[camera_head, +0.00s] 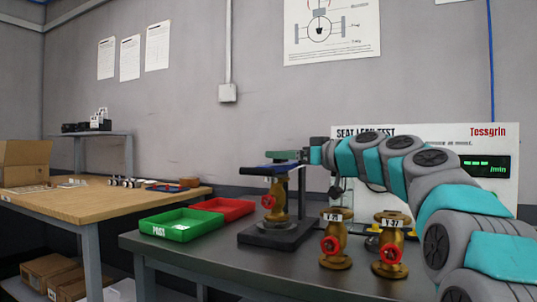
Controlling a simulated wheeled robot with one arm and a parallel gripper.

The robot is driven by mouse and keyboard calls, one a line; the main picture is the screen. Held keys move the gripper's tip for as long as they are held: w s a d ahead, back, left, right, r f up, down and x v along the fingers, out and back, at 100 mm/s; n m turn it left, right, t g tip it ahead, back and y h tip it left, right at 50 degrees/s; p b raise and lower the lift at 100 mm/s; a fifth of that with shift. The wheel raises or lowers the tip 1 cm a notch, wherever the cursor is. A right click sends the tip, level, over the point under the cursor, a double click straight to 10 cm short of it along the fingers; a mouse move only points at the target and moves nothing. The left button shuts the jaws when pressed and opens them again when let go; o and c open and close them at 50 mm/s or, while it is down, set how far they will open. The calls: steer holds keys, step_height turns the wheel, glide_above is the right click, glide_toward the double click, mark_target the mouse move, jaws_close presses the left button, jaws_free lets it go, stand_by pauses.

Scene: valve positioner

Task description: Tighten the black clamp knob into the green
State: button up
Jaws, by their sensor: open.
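A black test stand (302,195) on the grey bench holds a brass valve (278,198) with a red handwheel (268,201) and a white tag. My arm reaches in from the right. My gripper (288,160) is open at the top of the stand, above the clamped valve. A dull green piece and a dark piece with a blue edge show there. I cannot tell the black clamp knob apart from the dark parts around my gripper, nor whether the jaws are around it. A panel (412,133) behind my arm reads "SEAT LEAK TEST" and has a display with green marks (476,163).
Two brass valves, the left one (336,240) and the right one (389,245), stand on the bench (215,258) right of the stand. A green "PASS" tray (182,225) and a red tray (225,208) lie left. A wooden table (95,200) stands farther left.

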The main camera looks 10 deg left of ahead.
steer(key=p+x, duration=0.1)
steer(key=x, duration=0.5)
steer(key=shift+c, duration=0.2)
jaws_close()
stand_by(0.5)
